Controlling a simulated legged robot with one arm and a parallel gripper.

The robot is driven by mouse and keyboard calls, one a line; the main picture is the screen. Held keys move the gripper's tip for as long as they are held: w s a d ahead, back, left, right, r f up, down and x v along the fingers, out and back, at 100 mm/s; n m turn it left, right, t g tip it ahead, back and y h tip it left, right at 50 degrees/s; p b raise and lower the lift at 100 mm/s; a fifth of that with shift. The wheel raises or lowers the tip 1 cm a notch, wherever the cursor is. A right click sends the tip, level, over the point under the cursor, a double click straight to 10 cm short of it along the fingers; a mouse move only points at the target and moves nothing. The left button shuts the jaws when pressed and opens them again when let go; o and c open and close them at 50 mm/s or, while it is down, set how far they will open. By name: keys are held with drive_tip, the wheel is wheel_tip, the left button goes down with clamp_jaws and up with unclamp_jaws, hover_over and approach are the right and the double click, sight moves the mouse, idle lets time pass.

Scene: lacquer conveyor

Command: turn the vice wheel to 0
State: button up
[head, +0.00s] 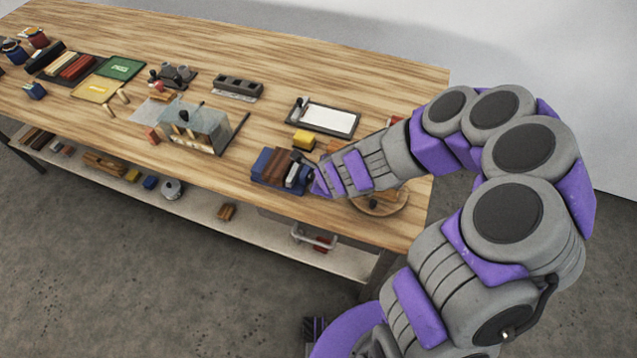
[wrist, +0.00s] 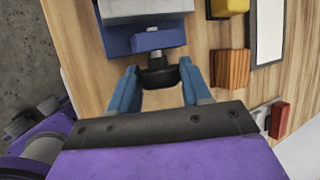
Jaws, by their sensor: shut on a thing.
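The blue vice (head: 262,178) sits near the front edge of the bench, with brown and grey pieces in or on it. In the wrist view its blue body (wrist: 158,40) is at the top, and its dark round wheel (wrist: 160,76) sticks out toward me on a short metal shaft. My gripper (wrist: 158,78) has its two blue fingers on either side of the wheel and is shut on it. In the head view my gripper (head: 314,180) reaches the vice's right side, and the wheel is hidden there. I cannot read any scale or number on the wheel.
A yellow block (head: 303,140) and a framed white board (head: 329,116) lie behind the vice. A wooden block (wrist: 231,69) stands right of my fingers, with a red piece (wrist: 280,119) farther right. A round wooden disc (head: 394,207) lies under my arm. A clear-sided box (head: 205,132) stands left.

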drive_tip(key=shift+b, duration=0.3)
drive_tip(key=o, duration=1.1)
drive_tip(key=shift+c, duration=0.2)
